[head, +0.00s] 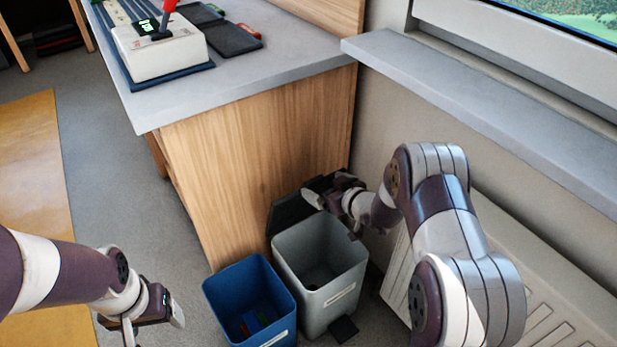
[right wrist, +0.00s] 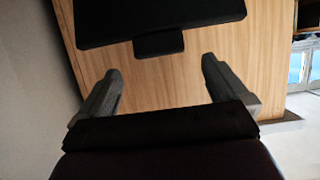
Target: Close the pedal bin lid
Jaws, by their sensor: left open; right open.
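The grey pedal bin (head: 348,262) stands on the floor by the wooden counter end. Its black lid (head: 290,212) is raised at the back, so the bin is open and its inside shows. A black pedal (head: 343,328) juts from its front foot. My right gripper (head: 318,192) is open at the raised lid's upper right edge; contact cannot be told. In the right wrist view, a dark panel with a tab, apparently the lid (right wrist: 160,18), lies beyond the open fingers (right wrist: 160,70), with nothing between them. My left gripper (head: 155,322) is open and empty at the lower left, away from the bin.
A blue open bin (head: 225,297) with small coloured pieces inside stands left of the pedal bin. The wooden counter (head: 225,160) rises behind. A white radiator (head: 550,310) and window sill (head: 480,100) bound the right. Grey floor is free at left.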

